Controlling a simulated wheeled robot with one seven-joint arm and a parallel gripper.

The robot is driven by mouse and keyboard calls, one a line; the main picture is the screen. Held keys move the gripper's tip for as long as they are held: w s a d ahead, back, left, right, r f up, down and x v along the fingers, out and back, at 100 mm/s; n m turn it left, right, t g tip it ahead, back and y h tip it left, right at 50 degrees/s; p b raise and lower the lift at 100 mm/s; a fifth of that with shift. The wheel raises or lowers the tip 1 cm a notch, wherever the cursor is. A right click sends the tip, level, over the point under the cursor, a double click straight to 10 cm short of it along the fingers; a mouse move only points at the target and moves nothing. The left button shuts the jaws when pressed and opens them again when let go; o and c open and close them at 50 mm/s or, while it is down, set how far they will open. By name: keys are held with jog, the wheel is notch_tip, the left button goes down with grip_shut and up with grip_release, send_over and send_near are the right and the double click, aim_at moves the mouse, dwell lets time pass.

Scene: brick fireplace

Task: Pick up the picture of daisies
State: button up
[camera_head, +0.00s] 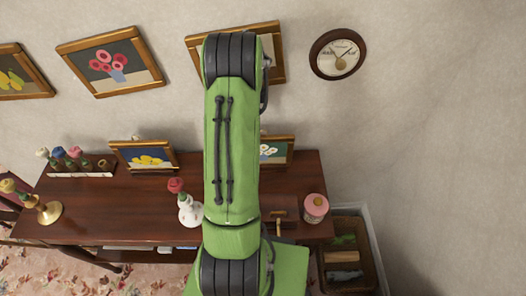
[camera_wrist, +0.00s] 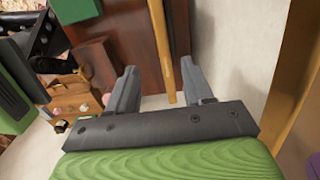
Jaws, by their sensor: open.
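The picture of daisies (camera_head: 273,153) has white flowers on a dark green ground in a gold-brown frame. It stands at the back of the wooden sideboard, and my arm hides its left part in the head view. In the wrist view, a narrow gold frame edge (camera_wrist: 160,38), seemingly that picture seen edge-on, runs between my fingers. My gripper (camera_wrist: 160,72) is open, with one finger on each side of this edge. I cannot tell whether either finger touches it. In the head view my arm hides the gripper.
The sideboard (camera_head: 110,205) also holds a yellow-fruit picture (camera_head: 146,159), a white vase (camera_head: 190,210) with a red flower, and a pink jar (camera_head: 315,207). A larger gold frame (camera_wrist: 298,65) is close on the right.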

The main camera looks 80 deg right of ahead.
jog(key=p, duration=0.1)
send_near(263, 149)
jog(key=w+f, duration=0.3)
jog(key=w, duration=0.1)
jog(key=shift+f, duration=0.15)
jog(key=shift+a, duration=0.1)
grip_shut()
